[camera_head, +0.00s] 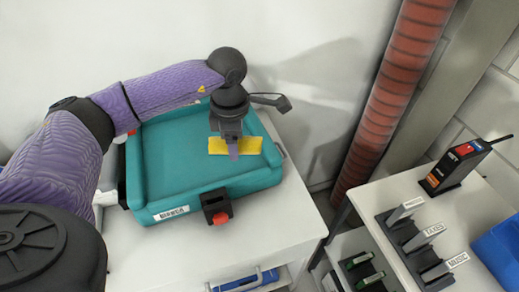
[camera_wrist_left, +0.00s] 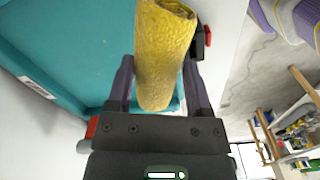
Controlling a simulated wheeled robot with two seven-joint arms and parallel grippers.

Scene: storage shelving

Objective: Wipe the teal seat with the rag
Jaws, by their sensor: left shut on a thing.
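The teal seat (camera_head: 175,165) is a shallow teal tray-like piece with raised edges, lying on a white table in the head view. Its teal surface also fills the upper left of the left wrist view (camera_wrist_left: 85,35). The yellow rag (camera_head: 248,146) is at the right part of the seat. My left gripper (camera_head: 233,152) points down over it and is shut on the rag, which shows as a yellow roll between the fingers in the left wrist view (camera_wrist_left: 160,55). Whether the rag touches the seat is hard to tell. My right gripper is not in view.
A black and red clasp (camera_head: 216,207) sits on the seat's front edge. The white table (camera_head: 270,225) has free room at front right. A red ribbed pipe (camera_head: 392,95) stands to the right. Beyond it, a shelf holds a black device (camera_head: 455,166), labelled black holders (camera_head: 420,238) and a blue bin (camera_head: 500,255).

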